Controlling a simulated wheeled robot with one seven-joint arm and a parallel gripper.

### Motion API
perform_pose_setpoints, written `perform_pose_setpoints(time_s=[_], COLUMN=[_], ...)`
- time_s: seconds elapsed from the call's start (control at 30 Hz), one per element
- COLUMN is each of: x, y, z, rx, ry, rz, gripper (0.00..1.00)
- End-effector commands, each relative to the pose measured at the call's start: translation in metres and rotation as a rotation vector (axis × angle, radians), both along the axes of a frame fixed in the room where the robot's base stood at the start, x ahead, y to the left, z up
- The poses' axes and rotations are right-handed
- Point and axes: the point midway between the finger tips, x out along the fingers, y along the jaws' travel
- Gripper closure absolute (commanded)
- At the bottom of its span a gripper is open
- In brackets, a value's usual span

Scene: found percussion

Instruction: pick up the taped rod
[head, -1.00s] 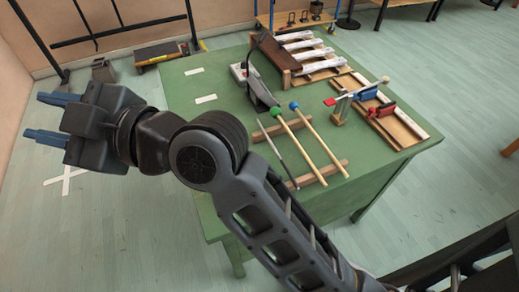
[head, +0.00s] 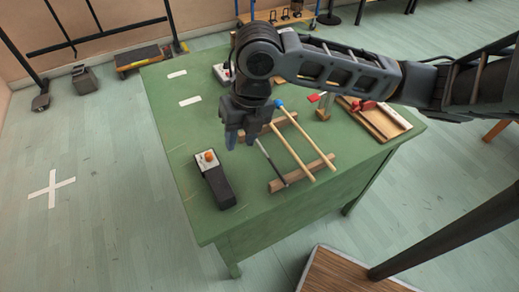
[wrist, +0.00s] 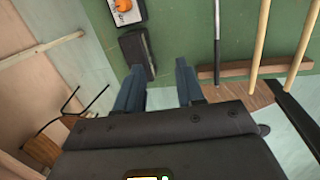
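The taped rod appears to be the thin dark rod (head: 272,163) at the left of the rack on the green table. Its far end is hidden behind my gripper. In the wrist view the rod (wrist: 217,35) shows a pale stretch and a darker end. It rests on a wooden rack bar (wrist: 238,68). My gripper (head: 240,139) points down above the table, just left of the rod's far part. In the wrist view its two blue fingers are apart with nothing between them, and the rod lies to the right of both.
Two mallets with wooden handles (head: 305,144) lie beside the rod, across the rack's front bar (head: 302,172). A red-and-wood fixture (head: 375,115) is at the right.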

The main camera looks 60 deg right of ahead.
Motion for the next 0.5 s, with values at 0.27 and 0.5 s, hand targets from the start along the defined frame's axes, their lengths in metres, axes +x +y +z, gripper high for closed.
perform_pose_setpoints(time_s=[0.27, 0.5], x=[-0.053, -0.053], y=[-0.048, -0.048], z=[-0.020, -0.043], rx=[-0.103, -0.100], ry=[0.167, 0.169], rz=[0.055, 0.054], gripper=[0.62, 0.62])
